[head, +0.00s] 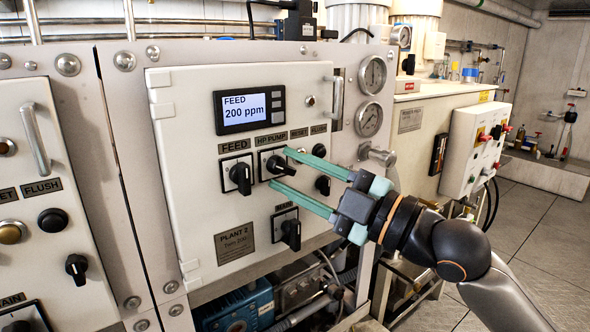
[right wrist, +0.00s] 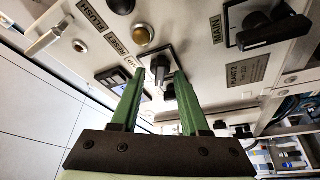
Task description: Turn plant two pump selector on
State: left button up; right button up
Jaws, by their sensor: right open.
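The HP PUMP selector (head: 280,167) is a black knob on a square plate on the Plant 2 panel (head: 183,150), under its HP PUMP label. My right gripper (head: 279,168) is open, its green fingers pointing at the panel with one tip above and one below this knob. In the right wrist view a black knob (right wrist: 158,75) shows between the finger tips (right wrist: 162,78). I cannot tell whether the fingers touch it. The FEED selector (head: 240,177) is just left, its handle near vertical. My left gripper is not in view.
The MAIN switch (head: 290,234) sits below the fingers. A display (head: 249,110) reading FEED 200 ppm is above. A black button (head: 319,150) and black knob (head: 322,185) are close on the right. A panel handle (head: 337,98) and pressure gauges (head: 369,119) stand further right.

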grip_shut()
dwell(0.4)
